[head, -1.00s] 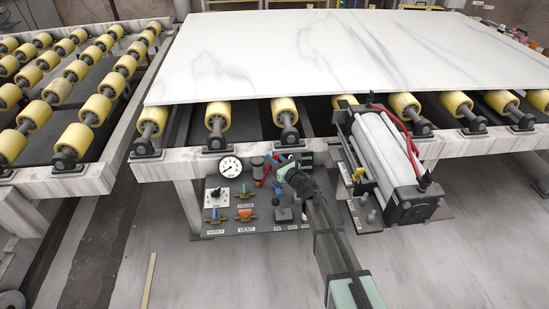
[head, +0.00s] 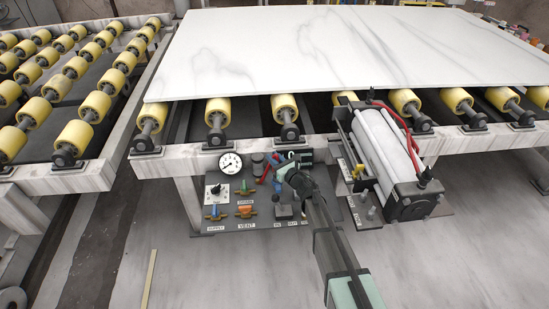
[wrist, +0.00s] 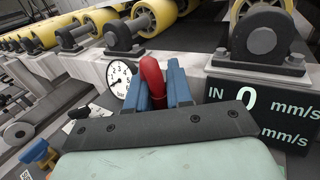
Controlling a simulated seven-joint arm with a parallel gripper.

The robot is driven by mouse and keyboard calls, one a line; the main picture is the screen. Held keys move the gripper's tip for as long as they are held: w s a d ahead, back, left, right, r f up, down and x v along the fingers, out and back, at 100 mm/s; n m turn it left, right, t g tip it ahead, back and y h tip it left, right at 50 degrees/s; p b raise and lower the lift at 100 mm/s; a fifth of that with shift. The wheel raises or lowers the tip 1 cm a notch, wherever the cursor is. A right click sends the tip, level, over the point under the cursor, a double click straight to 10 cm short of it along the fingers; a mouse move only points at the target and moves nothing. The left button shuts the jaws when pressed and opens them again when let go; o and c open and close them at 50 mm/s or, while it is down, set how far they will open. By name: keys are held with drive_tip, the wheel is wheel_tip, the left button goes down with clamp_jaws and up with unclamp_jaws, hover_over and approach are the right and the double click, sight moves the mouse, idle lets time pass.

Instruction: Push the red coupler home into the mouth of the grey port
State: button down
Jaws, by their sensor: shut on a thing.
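My gripper (head: 277,180) is at the control panel under the slab's front rail. In the wrist view its two blue fingers (wrist: 158,88) are shut on the red coupler (wrist: 151,72), a curved red piece that stands up between them. In the head view only a small red part of the coupler (head: 266,173) shows, left of the gripper. The mouth of the grey port cannot be made out for certain in either view. The fingers and gripper body cover part of the panel, so I cannot tell whether the coupler touches the port.
A white dial gauge (head: 230,163) and coloured valve handles (head: 245,211) are on the panel, left of my gripper. A dark speed display (wrist: 262,108) is close on the right in the wrist view. A large cylinder (head: 388,150) stands right of the arm. The white slab (head: 320,50) lies above on rollers.

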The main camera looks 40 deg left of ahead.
drive_tip(key=shift+f, duration=0.2)
drive_tip(key=c, duration=0.9)
unclamp_jaws()
drive_tip(key=shift+c, duration=0.2)
drive_tip(key=shift+d, duration=0.15)
drive_tip(key=v, duration=1.3)
drive_tip(key=shift+d, duration=0.25)
drive_tip(key=shift+s, duration=0.15)
